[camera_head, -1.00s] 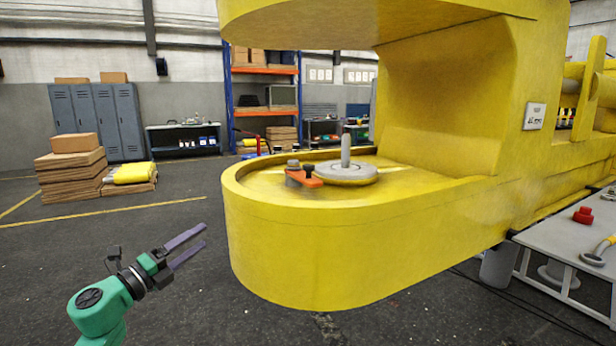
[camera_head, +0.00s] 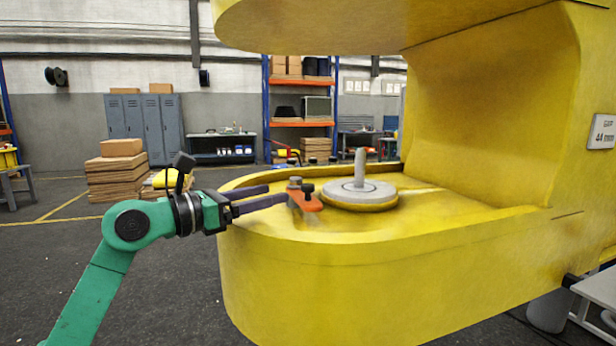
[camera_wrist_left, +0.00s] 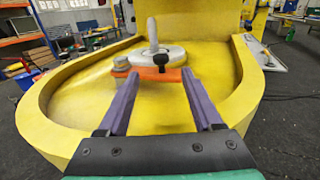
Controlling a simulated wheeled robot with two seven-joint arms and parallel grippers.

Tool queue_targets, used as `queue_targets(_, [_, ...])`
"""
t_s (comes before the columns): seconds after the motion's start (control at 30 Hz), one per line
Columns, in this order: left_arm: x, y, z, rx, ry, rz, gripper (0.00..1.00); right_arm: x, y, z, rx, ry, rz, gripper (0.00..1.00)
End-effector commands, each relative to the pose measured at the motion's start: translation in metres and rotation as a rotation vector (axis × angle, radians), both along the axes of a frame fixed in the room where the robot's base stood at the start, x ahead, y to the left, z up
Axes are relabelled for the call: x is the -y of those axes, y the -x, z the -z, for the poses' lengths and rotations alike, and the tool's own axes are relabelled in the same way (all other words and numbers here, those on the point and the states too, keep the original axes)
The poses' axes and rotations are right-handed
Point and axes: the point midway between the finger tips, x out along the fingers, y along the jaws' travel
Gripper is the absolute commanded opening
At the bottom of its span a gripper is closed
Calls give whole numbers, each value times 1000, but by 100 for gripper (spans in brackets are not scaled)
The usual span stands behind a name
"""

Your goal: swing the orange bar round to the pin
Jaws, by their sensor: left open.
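The orange bar (camera_head: 308,203) lies flat on the yellow boom's rounded lower plate (camera_head: 400,222), with a grey bolt head at one end and a black knob on it. The upright grey pin (camera_head: 360,168) stands on a round grey disc (camera_head: 345,196) just beyond the bar. My left gripper (camera_head: 278,194) is open, its two purple fingers over the plate rim with their tips at the bar. In the left wrist view the bar (camera_wrist_left: 153,74) shows at the fingertips (camera_wrist_left: 160,73), black knob between them. I cannot tell whether they touch it. My right gripper is not in view.
The plate's raised yellow rim (camera_head: 250,232) curves under the left fingers. The boom's thick upper arm (camera_head: 380,22) overhangs the pin, and its wall closes the right side. Lockers (camera_head: 145,130), stacked boxes and shelving stand far back.

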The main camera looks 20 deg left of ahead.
Motion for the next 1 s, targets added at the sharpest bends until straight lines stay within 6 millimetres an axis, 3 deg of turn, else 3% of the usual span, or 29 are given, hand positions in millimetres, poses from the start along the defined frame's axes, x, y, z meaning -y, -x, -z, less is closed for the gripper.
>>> queue_targets(0.03, [10,-11,-9,0,5,6,67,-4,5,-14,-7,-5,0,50])
queue_targets(0.3, [47,-65,-6,-1,5,4,67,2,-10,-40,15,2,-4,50])
queue_targets(0.43, [55,-76,-3,0,2,2,67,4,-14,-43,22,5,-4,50])
queue_targets(0.67, [56,-78,0,-1,1,1,67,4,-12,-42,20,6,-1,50])
queue_targets(0.7, [56,-78,0,-1,1,1,63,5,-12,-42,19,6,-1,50])
queue_targets(0.87, [56,-78,0,-1,1,1,2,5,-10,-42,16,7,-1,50])
queue_targets(1.0, [55,-77,-1,-1,1,1,0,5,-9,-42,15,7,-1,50])
